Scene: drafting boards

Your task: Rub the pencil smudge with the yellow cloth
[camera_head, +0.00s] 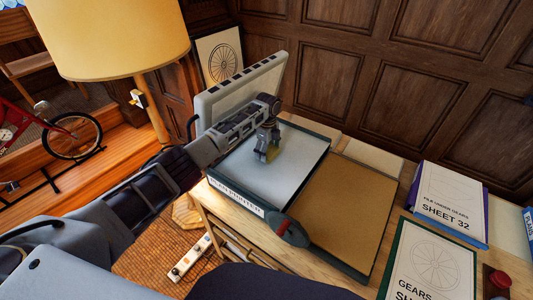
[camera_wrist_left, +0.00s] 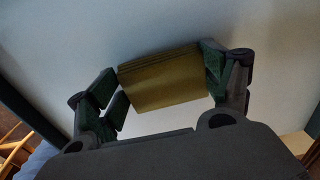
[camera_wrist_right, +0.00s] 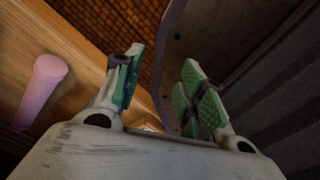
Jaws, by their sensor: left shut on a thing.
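The yellow cloth (camera_wrist_left: 160,85) is a folded pad, pinched between the fingers of my left gripper (camera_wrist_left: 163,76). In the head view my left gripper (camera_head: 268,132) reaches from the left over the pale drawing board (camera_head: 240,185) and points down. I cannot make out a pencil smudge on the visible part of the board. My right gripper (camera_wrist_right: 160,82) is open and empty in the right wrist view.
A brown board (camera_head: 345,205) lies right of the pale one. A dark and red object (camera_head: 288,232) sits at the front rim. A lamp (camera_head: 110,35) rises at the left. A pink cylinder (camera_wrist_right: 42,90) lies near my right gripper.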

